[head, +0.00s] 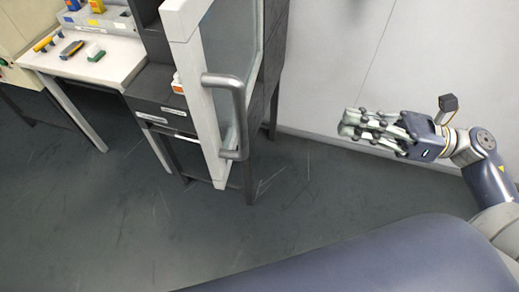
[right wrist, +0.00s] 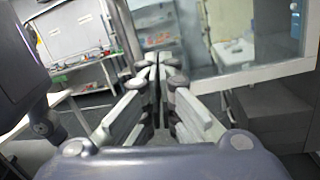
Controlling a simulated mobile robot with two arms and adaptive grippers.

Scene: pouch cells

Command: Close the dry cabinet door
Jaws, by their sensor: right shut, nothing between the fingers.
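The dry cabinet door (head: 184,60) is a white-framed glass panel that stands open, its edge toward me. Its grey bar handle (head: 239,112) is on the side facing right. The dark cabinet body (head: 157,82) is behind the door and partly hidden by it. My right gripper (head: 352,124) is to the right of the door and handle, clear of both. It is shut and empty. In the right wrist view, its fingers (right wrist: 158,72) are together, and a white frame with glass (right wrist: 262,74) shows at upper right. My left gripper is not in view.
A white-topped table (head: 112,66) with small tools and boxes stands at the left. An orange-and-white bottle (head: 177,84) is by the cabinet, just behind the door frame. A pale wall (head: 325,60) is behind my right gripper. The dark floor (head: 110,200) in front is clear.

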